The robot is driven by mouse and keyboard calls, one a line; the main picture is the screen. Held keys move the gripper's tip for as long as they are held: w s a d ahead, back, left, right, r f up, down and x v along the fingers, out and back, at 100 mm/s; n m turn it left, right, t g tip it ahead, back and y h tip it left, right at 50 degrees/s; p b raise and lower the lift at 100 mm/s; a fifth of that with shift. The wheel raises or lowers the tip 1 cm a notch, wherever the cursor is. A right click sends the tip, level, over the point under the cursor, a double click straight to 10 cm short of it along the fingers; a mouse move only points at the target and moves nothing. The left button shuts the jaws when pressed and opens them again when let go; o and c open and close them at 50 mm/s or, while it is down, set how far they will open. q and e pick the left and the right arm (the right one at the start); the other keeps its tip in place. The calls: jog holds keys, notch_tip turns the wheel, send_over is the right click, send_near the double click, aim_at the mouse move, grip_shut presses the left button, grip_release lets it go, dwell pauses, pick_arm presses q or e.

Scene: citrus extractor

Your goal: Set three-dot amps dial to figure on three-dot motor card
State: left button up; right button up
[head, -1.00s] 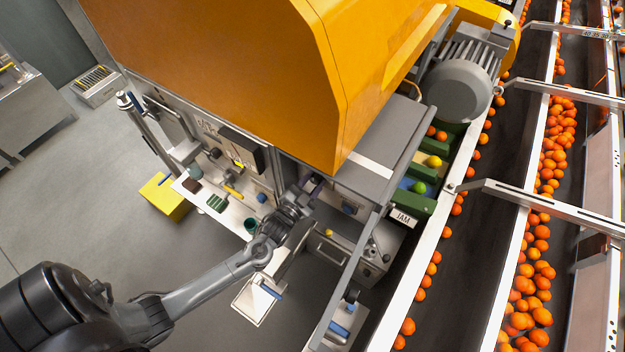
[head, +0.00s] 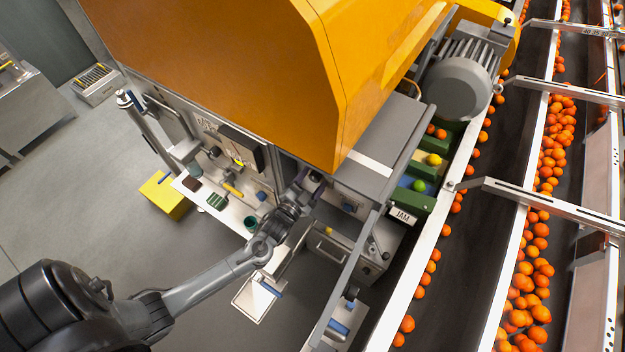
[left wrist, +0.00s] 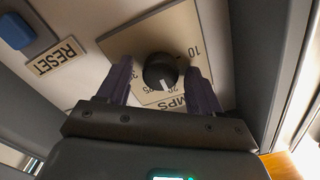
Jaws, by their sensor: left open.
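In the left wrist view a round black dial (left wrist: 160,72) with a white pointer line sits on a beige scale plate (left wrist: 130,43). The plate carries printed figures including 10 and 20 and part of the word AMPS. The pointer faces down toward my gripper, near the 20. My left gripper (left wrist: 160,80) is open, with one purple finger on each side of the dial; I cannot tell whether they touch it. In the head view my left gripper (head: 308,183) reaches in under the orange housing, and the dial is hidden there. I cannot make out any dots or the motor card. My right gripper is not in view.
A blue button (left wrist: 15,30) with a RESET label (left wrist: 57,55) is left of the dial plate. In the head view an open grey drawer (head: 345,250) and a rail stand close right of my arm. A conveyor with oranges (head: 535,270) runs at the right.

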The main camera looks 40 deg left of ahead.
pick_arm(q)
jog(key=shift+s, duration=0.1)
jog(key=s+d, duration=0.1)
jog(key=s, duration=0.9)
jog(key=shift+s+d+b, duration=0.25)
jog(key=shift+b, duration=0.15)
jog(key=s+d+r+n+g+h, duration=0.2)
jog(key=d+r+g, duration=0.3)
jog(key=d, duration=0.2)
jog(key=s+d+n+g, duration=0.1)
jog(key=s+d+g, duration=0.1)
jog(key=s+g, duration=0.85)
notch_tip(320, 180, up, 15)
jog(key=s+t+p, duration=0.1)
jog(key=s+p, duration=0.1)
jog(key=p, duration=1.4)
jog(key=shift+d+f+h, duration=0.15)
jog(key=shift+h, duration=0.25)
